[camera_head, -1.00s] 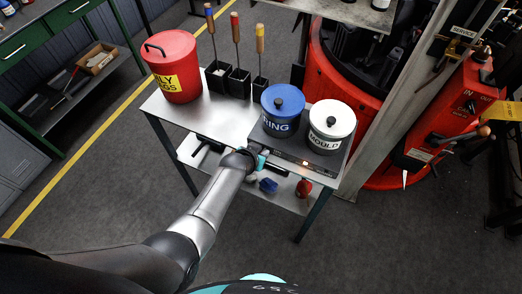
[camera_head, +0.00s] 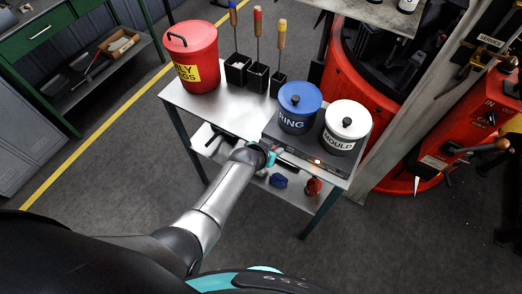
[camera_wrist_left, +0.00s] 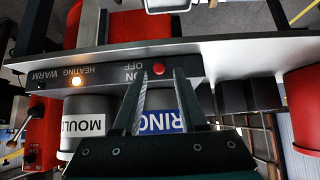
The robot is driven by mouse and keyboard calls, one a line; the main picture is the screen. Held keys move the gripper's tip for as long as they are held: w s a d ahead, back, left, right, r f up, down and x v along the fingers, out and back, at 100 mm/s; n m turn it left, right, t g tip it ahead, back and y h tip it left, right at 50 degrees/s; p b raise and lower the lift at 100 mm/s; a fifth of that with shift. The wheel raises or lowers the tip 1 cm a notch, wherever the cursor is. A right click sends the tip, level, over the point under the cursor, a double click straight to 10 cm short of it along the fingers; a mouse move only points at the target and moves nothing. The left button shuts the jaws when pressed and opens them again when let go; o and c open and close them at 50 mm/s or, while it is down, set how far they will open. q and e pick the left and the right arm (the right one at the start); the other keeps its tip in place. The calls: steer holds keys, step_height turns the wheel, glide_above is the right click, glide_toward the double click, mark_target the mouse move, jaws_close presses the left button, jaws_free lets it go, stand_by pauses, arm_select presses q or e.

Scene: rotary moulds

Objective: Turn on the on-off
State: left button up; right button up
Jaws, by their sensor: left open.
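The on-off control is a small red button (camera_wrist_left: 158,69) beside the letters ON OFF on the front panel of a dark heating unit (camera_head: 300,162). The panel appears upside down in the left wrist view. My left gripper (camera_head: 272,153) is at the left end of this panel in the head view. In the left wrist view, the left gripper (camera_wrist_left: 160,75) is open, its fingertips on either side of the button; I cannot tell whether they touch the panel. An orange light (camera_wrist_left: 76,80) glows near HEATING and WARM. My right gripper is not in view.
A blue-lidded pot (camera_head: 299,101) and a white MOULD pot (camera_head: 346,122) stand on the unit. The metal table (camera_head: 226,114) also holds a red canister (camera_head: 193,58) and black holders with tools (camera_head: 258,76). A red machine (camera_head: 362,75) stands behind.

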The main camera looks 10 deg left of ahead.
arm_select(q)
steer(key=p+v, duration=0.1)
steer(key=v, duration=1.2)
steer(key=shift+s+r, duration=0.25)
steer(key=s+a+f+g+b, duration=0.1)
steer(key=s+f+b, duration=0.3)
steer(key=f, duration=0.6)
steer(key=s+a+f+g+y+b, duration=0.1)
steer(key=s+f+b, duration=0.3)
steer(key=f, duration=0.7)
steer(key=s+a+f+g+b, duration=0.2)
steer(key=s+f+b, duration=0.2)
steer(key=f, duration=0.6)
steer(key=s+a+f+g+y+b, duration=0.1)
steer(key=s+a+f+b, duration=0.2)
steer(key=s+f, duration=0.7)
steer(key=s+a+f+n+g+b, duration=0.1)
steer(key=s+a+f+g+b, duration=0.1)
steer(key=s+f+b, duration=0.6)
steer(key=s+a+f, duration=0.1)
steer(key=s+f, duration=0.2)
steer(key=shift+s+y, duration=0.4)
